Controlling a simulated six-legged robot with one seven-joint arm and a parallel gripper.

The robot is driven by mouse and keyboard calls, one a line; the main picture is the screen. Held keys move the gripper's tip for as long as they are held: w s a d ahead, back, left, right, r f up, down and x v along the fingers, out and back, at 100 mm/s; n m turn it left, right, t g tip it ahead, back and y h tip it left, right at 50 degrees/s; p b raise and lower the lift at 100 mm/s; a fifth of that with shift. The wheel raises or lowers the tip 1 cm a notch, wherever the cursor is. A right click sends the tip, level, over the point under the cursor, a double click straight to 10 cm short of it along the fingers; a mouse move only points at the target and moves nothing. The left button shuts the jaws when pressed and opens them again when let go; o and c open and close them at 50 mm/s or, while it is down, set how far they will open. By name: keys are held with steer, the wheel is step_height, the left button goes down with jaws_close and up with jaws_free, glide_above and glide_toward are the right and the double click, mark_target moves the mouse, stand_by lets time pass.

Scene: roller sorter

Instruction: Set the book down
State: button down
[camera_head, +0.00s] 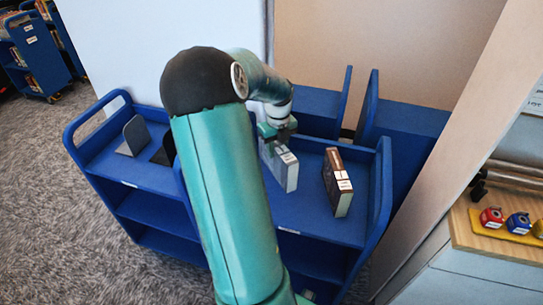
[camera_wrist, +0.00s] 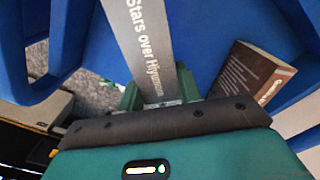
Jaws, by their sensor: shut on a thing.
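My gripper (camera_head: 276,130) is shut on a grey book (camera_head: 287,172) and holds it upright at the top of the blue cart (camera_head: 310,222). I cannot tell whether the book's lower edge touches the shelf. In the wrist view, the grey book's spine (camera_wrist: 150,45) reads "Stars over Hy…", and the green fingers of my gripper (camera_wrist: 158,92) sit on both sides of it. My arm hides part of the cart.
A brown book (camera_head: 337,183) stands on the top shelf, right of the held book. It also shows in the wrist view (camera_wrist: 248,80). A grey bookend (camera_head: 134,136) and a black one (camera_head: 163,150) stand at the left. Blue panels (camera_head: 368,105) rise behind.

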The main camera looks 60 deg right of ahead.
steer(key=shift+w+d+f, duration=0.15)
steer(key=shift+w+f, duration=0.6)
steer(key=shift+f, duration=0.2)
steer(key=shift+w+d+f, duration=0.1)
steer(key=shift+w+f, duration=0.05)
steer(key=shift+f, duration=0.7)
steer(key=shift+w+f, duration=0.1)
steer(key=shift+f, duration=0.75)
steer(key=shift+f, duration=0.2)
steer(key=c, duration=1)
jaws_free()
steer(key=shift+o, duration=0.2)
step_height(320, 180, up, 12)
steer(key=shift+r, duration=0.2)
